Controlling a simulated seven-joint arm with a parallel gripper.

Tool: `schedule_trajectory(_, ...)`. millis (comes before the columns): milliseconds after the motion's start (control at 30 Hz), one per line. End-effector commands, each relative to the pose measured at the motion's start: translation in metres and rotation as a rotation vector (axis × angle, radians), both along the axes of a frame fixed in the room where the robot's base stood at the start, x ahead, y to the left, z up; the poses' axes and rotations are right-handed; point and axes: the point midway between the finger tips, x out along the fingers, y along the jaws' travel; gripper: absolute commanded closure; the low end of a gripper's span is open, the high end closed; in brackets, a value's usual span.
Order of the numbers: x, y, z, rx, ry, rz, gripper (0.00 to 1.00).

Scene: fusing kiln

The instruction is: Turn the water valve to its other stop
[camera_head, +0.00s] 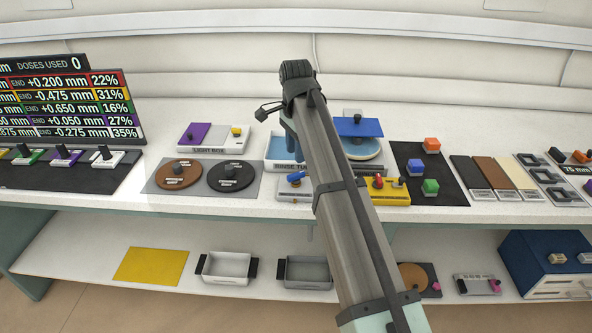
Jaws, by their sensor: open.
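The water valve appears to be the small blue handle (295,177) on a pale base at the front of the rinse tub (279,149). The handle lies at a slant, and I cannot tell which stop it is at. My arm crosses the tub from the lower right. My gripper (291,148) hangs from the wrist, over the tub's left part in the picture and a little behind the valve. It is mostly hidden by my arm; it is open, and nothing shows in it. It appears apart from the handle.
A light box (213,138) and two round discs on a grey mat (206,190) lie to the left. Right of my arm are a yellow block with knobs (388,191) and coloured cubes on a black mat (450,186). Trays (227,269) stand on the lower shelf.

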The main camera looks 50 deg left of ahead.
Motion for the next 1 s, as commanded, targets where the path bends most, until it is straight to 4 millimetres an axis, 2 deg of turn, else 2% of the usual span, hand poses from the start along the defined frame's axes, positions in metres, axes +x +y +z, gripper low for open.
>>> schedule_trajectory(33,-0.001,-0.001,-0.011,-0.002,0.001,0.0,0.58)
schedule_trajectory(200,-0.001,-0.001,-0.039,-0.002,0.001,-0.001,0.58)
schedule_trajectory(400,0.0,0.0,-0.063,-0.001,0.001,-0.001,0.58)
schedule_trajectory(600,0.0,0.0,-0.074,0.001,0.0,-0.001,0.58)
schedule_trajectory(900,0.0,0.0,-0.075,0.001,0.0,-0.001,0.58)
schedule_trajectory(1000,0.0,0.0,-0.075,0.001,0.0,-0.001,0.66)
